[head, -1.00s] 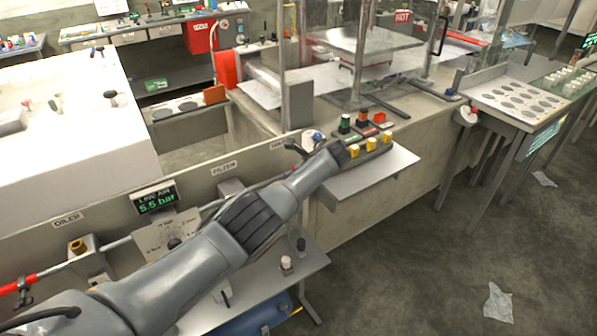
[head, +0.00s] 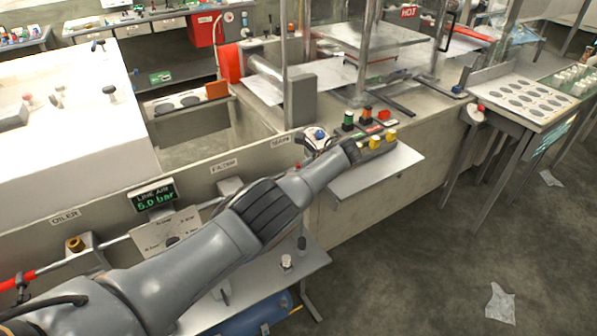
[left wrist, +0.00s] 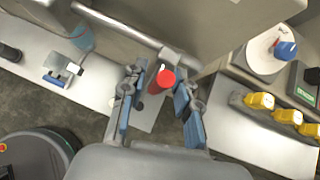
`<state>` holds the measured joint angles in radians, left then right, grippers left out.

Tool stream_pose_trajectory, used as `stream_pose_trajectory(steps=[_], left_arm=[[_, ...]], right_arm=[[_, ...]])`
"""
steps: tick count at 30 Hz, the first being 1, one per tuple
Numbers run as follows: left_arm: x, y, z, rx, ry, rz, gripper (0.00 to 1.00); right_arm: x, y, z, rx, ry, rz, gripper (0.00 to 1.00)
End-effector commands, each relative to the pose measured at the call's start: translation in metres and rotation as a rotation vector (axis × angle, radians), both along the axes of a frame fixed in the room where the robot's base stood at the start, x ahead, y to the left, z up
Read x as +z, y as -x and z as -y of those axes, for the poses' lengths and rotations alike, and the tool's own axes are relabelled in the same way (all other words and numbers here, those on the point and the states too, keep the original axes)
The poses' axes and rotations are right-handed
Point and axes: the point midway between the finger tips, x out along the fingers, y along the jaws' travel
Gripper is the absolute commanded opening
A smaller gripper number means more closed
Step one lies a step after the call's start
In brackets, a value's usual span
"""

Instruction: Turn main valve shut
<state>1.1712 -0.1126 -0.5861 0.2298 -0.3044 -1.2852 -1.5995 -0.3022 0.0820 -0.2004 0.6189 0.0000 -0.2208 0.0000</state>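The MAIN label (head: 281,141) is on the pale panel in the head view. The wrist view shows a red-ended handle (left wrist: 162,80) at the right end of a grey pipe (left wrist: 120,25), likely the main valve's. My left gripper (left wrist: 157,100) is open, with its blue-padded fingers on either side of this handle. Whether either finger touches it I cannot tell. My right gripper is out of view.
A line air display (head: 154,196) seems to read 5.0 bar. A blue-and-white knob (head: 318,135) and yellow buttons (head: 376,140) sit close by to the right; the knob also shows in the wrist view (left wrist: 285,49). A grey shelf (head: 370,175) juts out below the buttons. Open floor lies front right.

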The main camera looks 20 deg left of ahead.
Motion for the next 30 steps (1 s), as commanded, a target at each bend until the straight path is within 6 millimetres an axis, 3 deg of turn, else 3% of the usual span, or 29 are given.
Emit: stream_pose_trajectory(steps=[17,22,30], left_arm=[[0.010,0.002,0.009,-0.001,0.000,0.005,0.37],[0.022,0.009,0.020,-0.002,0.001,0.005,0.37],[0.062,0.025,0.057,-0.004,0.002,0.004,0.37]], right_arm=[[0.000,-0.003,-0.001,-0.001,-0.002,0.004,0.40],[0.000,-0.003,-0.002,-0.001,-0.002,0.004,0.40],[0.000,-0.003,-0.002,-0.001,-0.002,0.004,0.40]])
